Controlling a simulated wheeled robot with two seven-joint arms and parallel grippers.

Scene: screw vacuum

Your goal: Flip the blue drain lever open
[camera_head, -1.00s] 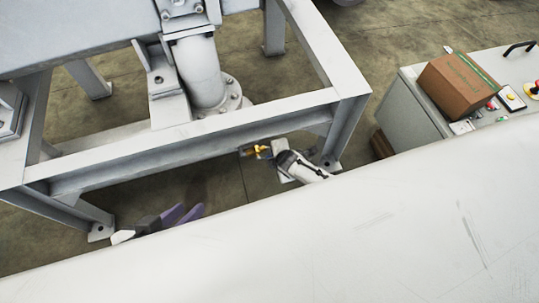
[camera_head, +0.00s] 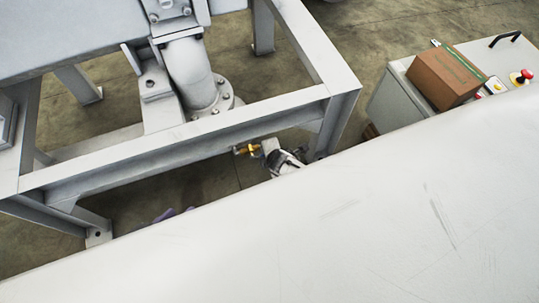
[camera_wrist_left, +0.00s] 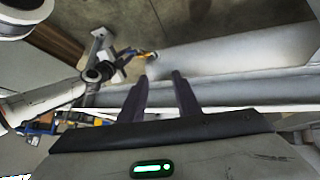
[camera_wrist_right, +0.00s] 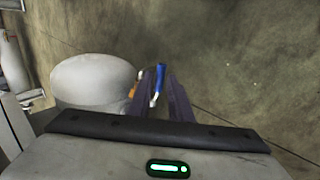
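The blue drain lever (camera_wrist_right: 160,76) shows in the right wrist view between the fingers of my right gripper (camera_wrist_right: 160,90), on a small pale metal stem. The fingers are apart, and I see no clear contact with the lever. A large grey rounded part hides some of the area beside the left finger. In the head view the brass drain valve (camera_head: 247,149) sits under the frame's front beam, with my right arm's end close to its right. My left gripper (camera_wrist_left: 161,76) is open and empty. In the head view only its purple fingertips (camera_head: 174,214) show past the white surface.
A grey steel frame (camera_head: 180,153) with a flanged pipe (camera_head: 190,72) stands above the valve. A large white surface (camera_head: 300,230) fills the foreground and hides much of both arms. At right, a cardboard box (camera_head: 446,77) sits on a control cabinet with a red button (camera_head: 526,74).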

